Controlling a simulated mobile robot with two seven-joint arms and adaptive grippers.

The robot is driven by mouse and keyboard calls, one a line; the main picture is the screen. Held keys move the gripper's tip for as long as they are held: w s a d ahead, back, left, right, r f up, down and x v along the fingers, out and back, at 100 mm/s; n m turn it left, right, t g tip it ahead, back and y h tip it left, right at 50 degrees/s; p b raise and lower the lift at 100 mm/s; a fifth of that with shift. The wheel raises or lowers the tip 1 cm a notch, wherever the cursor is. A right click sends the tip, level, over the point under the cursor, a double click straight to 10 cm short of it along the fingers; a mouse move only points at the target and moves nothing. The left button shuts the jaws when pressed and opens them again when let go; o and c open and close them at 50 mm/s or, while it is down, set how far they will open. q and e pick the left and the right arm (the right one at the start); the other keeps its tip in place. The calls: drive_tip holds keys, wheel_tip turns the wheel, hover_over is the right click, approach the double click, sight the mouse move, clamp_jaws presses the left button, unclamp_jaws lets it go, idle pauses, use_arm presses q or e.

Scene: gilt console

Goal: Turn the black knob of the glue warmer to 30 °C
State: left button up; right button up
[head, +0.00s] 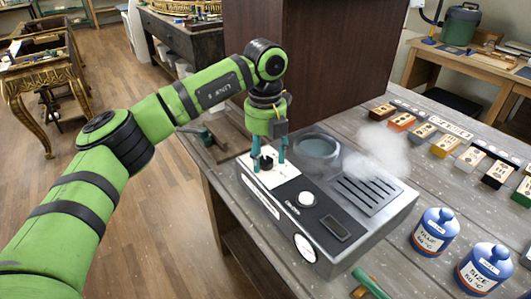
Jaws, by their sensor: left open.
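The glue warmer (297,250) is a grey box with a round well, a slotted vent, a white button and a dark display on the workbench. Its black knob (266,161) stands on a white dial plate at the left end of the top. My left gripper (269,160) points down over the knob, with its teal fingers open on either side of it. I cannot tell whether the fingers touch the knob. The dial marks are too small to read. My right gripper is not in view.
Steam (378,152) rises near the vent. Blue-lidded jars (435,232) labelled glue and size stand to the right. A row of small coloured blocks (443,145) lies behind them. A green-handled tool (370,284) lies at the front. A dark brown panel (318,65) stands behind the warmer.

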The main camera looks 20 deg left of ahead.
sight(265, 158)
use_arm(q)
wheel_tip(265, 158, up, 12)
idle(0.4)
drive_tip(key=shift+f, duration=0.1)
